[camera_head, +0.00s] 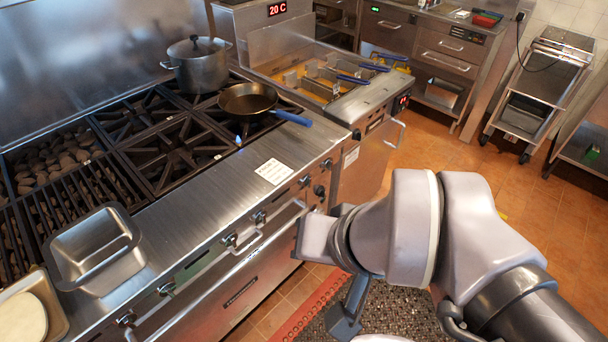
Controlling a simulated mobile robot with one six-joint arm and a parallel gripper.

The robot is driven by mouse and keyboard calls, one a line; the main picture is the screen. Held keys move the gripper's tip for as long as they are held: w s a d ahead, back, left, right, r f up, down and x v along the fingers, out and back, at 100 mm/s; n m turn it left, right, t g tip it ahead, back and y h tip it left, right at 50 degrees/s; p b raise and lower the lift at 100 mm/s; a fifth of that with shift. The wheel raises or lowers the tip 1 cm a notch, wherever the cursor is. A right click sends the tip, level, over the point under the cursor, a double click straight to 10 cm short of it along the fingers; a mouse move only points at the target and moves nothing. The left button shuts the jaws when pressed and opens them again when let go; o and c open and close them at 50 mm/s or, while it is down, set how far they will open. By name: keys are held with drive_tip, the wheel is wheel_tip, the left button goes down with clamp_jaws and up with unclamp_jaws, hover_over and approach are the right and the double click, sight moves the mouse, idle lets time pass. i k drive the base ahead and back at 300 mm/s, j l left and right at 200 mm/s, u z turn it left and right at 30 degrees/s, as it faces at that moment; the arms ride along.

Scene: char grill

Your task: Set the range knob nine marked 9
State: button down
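The range (215,190) runs along the left, with a row of knobs on its front panel. Visible knobs include one at the near left (125,320), one in the middle (259,217) and one toward the far right end (305,181). Number markings are too small to read, so I cannot tell which knob is 9. My arm reaches in from the lower right toward the range front.
A lidded pot (199,70) and a blue-handled pan (247,100) stand on the burners. A steel container (98,255) sits on the near ledge. A fryer (345,95) with baskets adjoins the range's far end. Open tiled floor (500,170) lies beyond my arm.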

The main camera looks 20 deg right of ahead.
sight(306, 181)
drive_tip(key=k+l, duration=0.25)
drive_tip(key=l, duration=0.2)
drive_tip(key=i+j+z, duration=0.2)
drive_tip(key=i+z, duration=0.15)
drive_tip(key=i+j+z, duration=0.4)
drive_tip(key=k+l, duration=0.05)
drive_tip(key=l, duration=0.05)
